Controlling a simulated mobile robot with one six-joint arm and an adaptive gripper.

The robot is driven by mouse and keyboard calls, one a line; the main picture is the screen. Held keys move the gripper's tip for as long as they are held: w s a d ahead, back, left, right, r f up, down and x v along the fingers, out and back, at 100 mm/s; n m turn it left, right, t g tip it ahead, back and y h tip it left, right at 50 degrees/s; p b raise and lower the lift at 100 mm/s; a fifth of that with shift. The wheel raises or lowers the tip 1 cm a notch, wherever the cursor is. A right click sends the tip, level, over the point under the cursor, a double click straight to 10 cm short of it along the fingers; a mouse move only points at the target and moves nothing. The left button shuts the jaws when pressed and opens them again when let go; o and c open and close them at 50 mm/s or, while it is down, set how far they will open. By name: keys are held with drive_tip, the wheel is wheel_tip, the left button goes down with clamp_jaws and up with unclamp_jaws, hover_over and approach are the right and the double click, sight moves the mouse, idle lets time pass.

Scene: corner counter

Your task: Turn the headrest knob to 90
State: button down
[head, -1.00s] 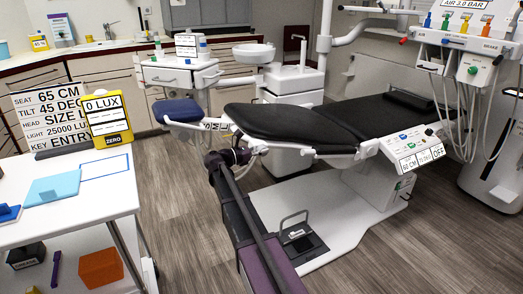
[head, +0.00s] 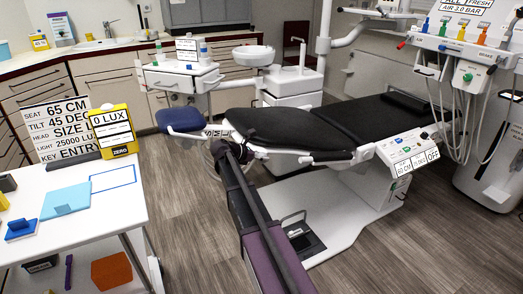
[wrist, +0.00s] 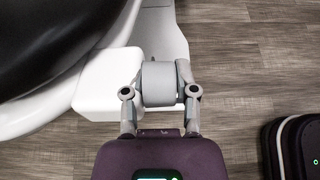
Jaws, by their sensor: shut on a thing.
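The dental chair (head: 285,132) has black cushions on a white frame, with a blue headrest pad (head: 183,120) at its left end. In the wrist view a grey round knob (wrist: 158,83) sticks out of a white block (wrist: 107,85) on the chair's side. My gripper (wrist: 160,92) is shut on this knob, one finger on each side of it. In the head view my gripper (head: 232,150) is at the chair's near left edge, and my arm hides the knob there. I cannot read any angle mark on the knob.
A white trolley (head: 100,215) with a cyan pad and a yellow light meter (head: 112,130) stands at the left. A sign board (head: 57,128) lists settings. The chair's control panel (head: 410,155) is at the right. Wooden floor (head: 185,195) is clear between trolley and chair.

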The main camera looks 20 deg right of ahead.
drive_tip(key=y+p, duration=0.2)
drive_tip(key=p, duration=0.1)
drive_tip(key=y+p, duration=0.1)
drive_tip(key=shift+d+r+y+p, duration=0.3)
drive_tip(key=shift+y, duration=0.1)
drive_tip(key=y+p, duration=0.2)
drive_tip(key=shift+d+f+y, duration=0.1)
drive_tip(key=shift+f+y, duration=0.05)
drive_tip(key=shift+y, duration=0.15)
drive_tip(key=y, duration=0.1)
drive_tip(key=y+p, duration=0.2)
drive_tip(key=shift+d+f+y, duration=0.15)
drive_tip(key=shift+f+y, duration=0.1)
drive_tip(key=shift+y, duration=0.05)
drive_tip(key=shift+f+y, duration=0.15)
drive_tip(key=shift+y, duration=1.25)
drive_tip(key=shift+c, duration=2)
unclamp_jaws()
drive_tip(key=shift+h, duration=0.3)
